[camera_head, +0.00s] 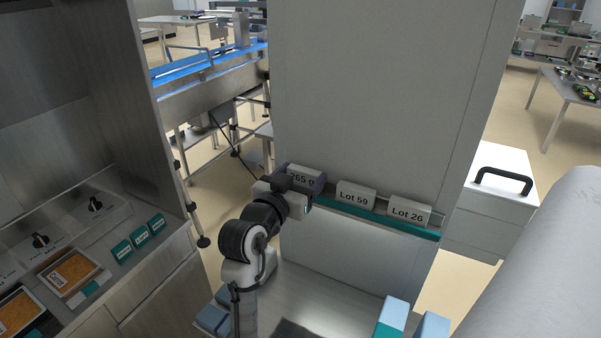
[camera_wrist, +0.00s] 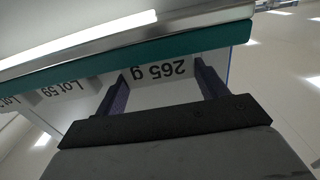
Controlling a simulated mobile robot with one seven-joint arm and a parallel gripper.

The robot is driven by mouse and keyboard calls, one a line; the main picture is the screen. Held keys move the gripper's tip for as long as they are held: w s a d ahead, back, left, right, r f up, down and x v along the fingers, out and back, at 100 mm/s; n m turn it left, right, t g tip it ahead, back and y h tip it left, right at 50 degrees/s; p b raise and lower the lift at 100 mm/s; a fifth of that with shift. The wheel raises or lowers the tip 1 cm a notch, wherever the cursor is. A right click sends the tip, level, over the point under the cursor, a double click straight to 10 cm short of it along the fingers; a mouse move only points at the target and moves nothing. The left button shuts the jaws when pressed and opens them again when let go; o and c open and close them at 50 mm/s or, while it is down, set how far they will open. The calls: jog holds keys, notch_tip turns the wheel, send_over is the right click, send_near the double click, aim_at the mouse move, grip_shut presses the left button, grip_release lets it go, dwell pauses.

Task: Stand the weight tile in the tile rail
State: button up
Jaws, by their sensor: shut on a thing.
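The weight tile (camera_head: 301,177), a white tile marked "265 g", is at the left end of the tile rail (camera_head: 372,216), a teal-edged ledge on the grey panel. In the wrist view the weight tile (camera_wrist: 158,83) appears upside down between the two dark fingers of my gripper (camera_wrist: 161,88). My gripper (camera_head: 300,186) is shut on it in the head view. The rail's teal strip (camera_wrist: 130,56) crosses the wrist view by the tile's edge. I cannot tell whether the tile rests fully in the rail.
The tiles "Lot 59" (camera_head: 356,195) and "Lot 26" (camera_head: 409,212) stand in the rail to the right of the weight tile. A counter with knobs and food trays (camera_head: 73,272) is at left. A white drawer unit (camera_head: 492,205) with a black handle is at right.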

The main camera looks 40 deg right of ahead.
jog(key=shift+f, duration=0.1)
jog(key=shift+f+b, duration=0.15)
jog(key=shift+b, duration=0.15)
jog(key=o, duration=1)
jog(key=shift+o, duration=0.2)
jog(key=shift+r+p, duration=0.4)
jog(key=b+v, duration=0.4)
jog(key=v, duration=0.8)
jog(key=shift+f, duration=0.15)
